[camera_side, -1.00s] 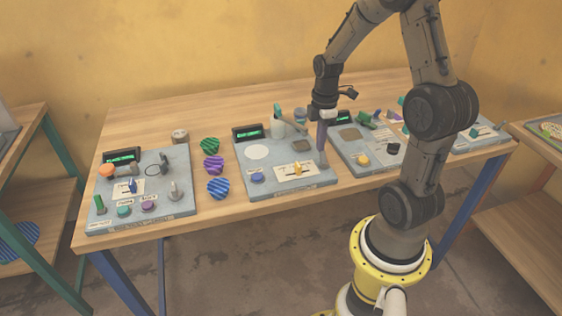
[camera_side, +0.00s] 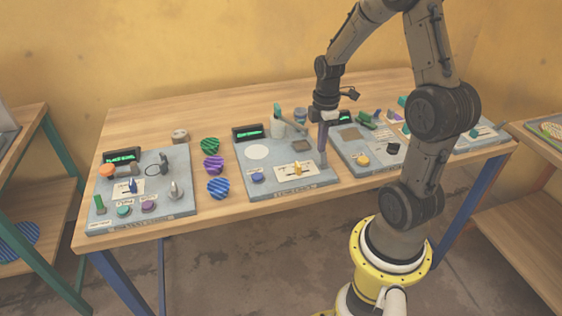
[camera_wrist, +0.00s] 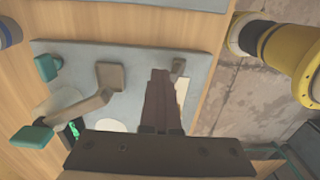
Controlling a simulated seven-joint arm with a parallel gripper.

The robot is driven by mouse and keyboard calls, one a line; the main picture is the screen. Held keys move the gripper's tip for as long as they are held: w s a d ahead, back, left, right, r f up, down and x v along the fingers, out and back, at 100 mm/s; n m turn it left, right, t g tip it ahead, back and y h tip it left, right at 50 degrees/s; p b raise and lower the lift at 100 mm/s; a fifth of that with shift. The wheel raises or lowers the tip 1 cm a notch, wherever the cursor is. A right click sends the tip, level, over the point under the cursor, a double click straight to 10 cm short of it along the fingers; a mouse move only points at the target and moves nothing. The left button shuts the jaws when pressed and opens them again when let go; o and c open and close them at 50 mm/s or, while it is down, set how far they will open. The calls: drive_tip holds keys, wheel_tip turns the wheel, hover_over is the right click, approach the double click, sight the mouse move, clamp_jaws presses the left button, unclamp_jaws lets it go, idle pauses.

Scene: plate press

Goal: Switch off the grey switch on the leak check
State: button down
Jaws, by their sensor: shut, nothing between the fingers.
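My gripper (camera_side: 323,163) is shut and empty, pointing down at the front right corner of the middle grey panel (camera_side: 240,182). In the wrist view the gripper (camera_wrist: 161,74) has its fingertips close beside a small grey-brown switch (camera_wrist: 178,66) near the panel's front edge. I cannot tell whether they touch, or which way the switch is set. In the side view the gripper mostly hides that corner. The panel labels are too small to read, so I cannot confirm which is the leak check.
The middle panel also carries a yellow slider (camera_side: 297,168), a blue button (camera_side: 257,177), a white disc (camera_side: 258,152) and a teal-handled lever (camera_wrist: 108,75). The left panel (camera_side: 185,160) holds several controls. Striped pieces (camera_side: 218,188) lie between these panels. Another panel (camera_side: 350,163) stands to the right.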

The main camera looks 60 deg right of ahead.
drive_tip(key=shift+s+a, duration=0.7)
wheel_tip(320, 180, up, 7)
drive_tip(key=w+d, duration=0.1)
idle(1.0)
